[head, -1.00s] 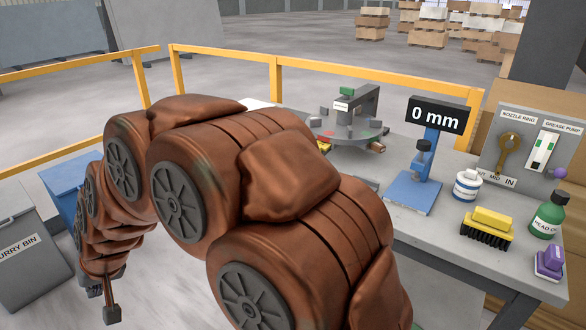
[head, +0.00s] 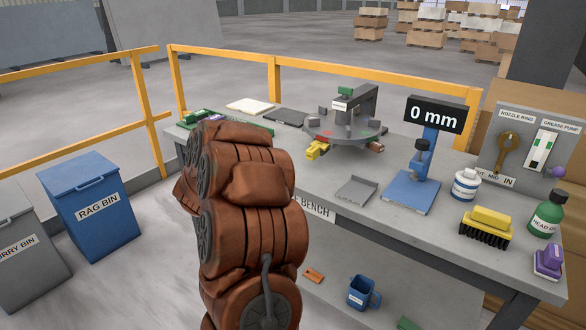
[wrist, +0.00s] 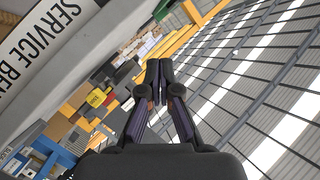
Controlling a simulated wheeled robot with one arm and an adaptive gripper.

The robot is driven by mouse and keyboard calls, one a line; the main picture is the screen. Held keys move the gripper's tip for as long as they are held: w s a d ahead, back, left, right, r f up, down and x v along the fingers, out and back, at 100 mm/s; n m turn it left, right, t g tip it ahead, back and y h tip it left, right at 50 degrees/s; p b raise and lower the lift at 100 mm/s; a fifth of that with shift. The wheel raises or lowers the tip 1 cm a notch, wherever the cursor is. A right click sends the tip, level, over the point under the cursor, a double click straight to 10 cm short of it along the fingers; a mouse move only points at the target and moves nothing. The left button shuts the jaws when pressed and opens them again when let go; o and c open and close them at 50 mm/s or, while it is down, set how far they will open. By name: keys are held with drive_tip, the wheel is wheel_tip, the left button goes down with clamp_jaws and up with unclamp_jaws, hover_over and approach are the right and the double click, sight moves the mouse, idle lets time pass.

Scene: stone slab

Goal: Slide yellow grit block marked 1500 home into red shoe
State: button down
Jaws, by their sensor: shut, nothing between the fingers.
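A yellow block (head: 317,149) sits at the front left edge of the grey round disc (head: 345,137) on the bench. I cannot read its marking. A small red part (head: 322,139), possibly the red shoe, shows just behind the block at the disc's rim; I cannot tell whether they touch. A yellow piece with dark marks (wrist: 96,97) shows in the wrist view, perhaps the same block. My gripper (wrist: 159,68) is shut and empty in the wrist view, apart from the block. In the head view my arm hides it.
The service bench (head: 400,236) carries a grey tray (head: 357,190), a blue gauge stand (head: 411,191), a yellow brush (head: 488,222) and bottles. A blue mug (head: 362,293) stands on the lower shelf. A rag bin (head: 92,205) stands left, beside the yellow rail (head: 217,53).

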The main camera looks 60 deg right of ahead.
sight(309, 156)
drive_tip(key=s+d+m+g+h, duration=0.1)
drive_tip(key=s+d+g, duration=0.1)
drive_tip(key=s, duration=0.3)
drive_tip(key=s+d+f+m+g, duration=0.1)
drive_tip(key=s+d+m+g, duration=0.1)
drive_tip(key=s, duration=0.3)
drive_tip(key=s+d+m+g+h, duration=0.1)
drive_tip(key=s+d+m+g, duration=0.1)
drive_tip(key=s+d+g, duration=0.2)
drive_tip(key=shift+s+f+h, duration=0.15)
drive_tip(key=shift+s+h, duration=0.15)
drive_tip(key=shift+s, duration=0.35)
drive_tip(key=shift+s+d, duration=0.25)
drive_tip(key=shift+d, duration=0.2)
drive_tip(key=shift+x, duration=2.55)
drive_tip(key=shift+x, duration=0.95)
drive_tip(key=shift+w, duration=0.15)
drive_tip(key=v, duration=1.4)
drive_tip(key=shift+a, duration=0.3)
